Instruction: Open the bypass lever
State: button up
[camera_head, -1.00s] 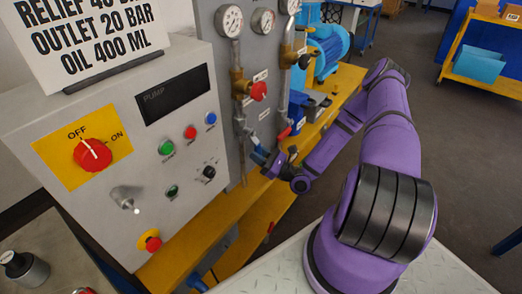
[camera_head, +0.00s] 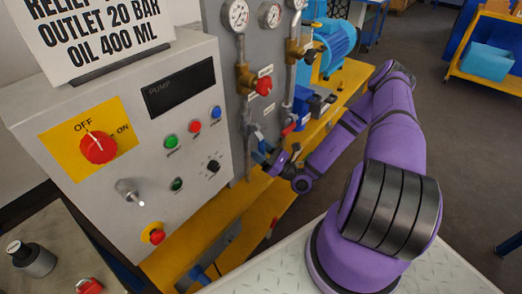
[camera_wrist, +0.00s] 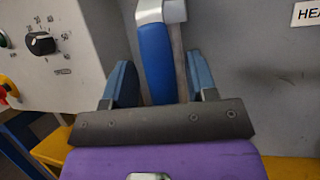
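A blue lever handle (camera_wrist: 155,62) with a pale metal end stands upright in the middle of the wrist view, in front of a grey pipe (camera_wrist: 181,60). My gripper (camera_head: 268,161) is at the lower end of the pipework in the head view. Its two blue fingers stand apart, one on each side of the lever. A gap shows between the lever and the right finger; whether the left finger touches it I cannot tell. In the head view the lever is small and mostly hidden by the gripper. A red lever (camera_head: 289,129) sits to its right.
A grey control box (camera_head: 125,140) with a red selector knob (camera_head: 98,147) and several buttons stands left of the gripper. Gauges and a red valve knob (camera_head: 264,86) are above. A yellow bench edge (camera_head: 205,235) runs below. Open floor (camera_head: 440,130) lies to the right.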

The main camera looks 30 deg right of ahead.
jog(key=v, duration=1)
jog(key=shift+s+f, duration=0.25)
jog(key=shift+s, duration=0.05)
jog(key=shift+d, duration=0.15)
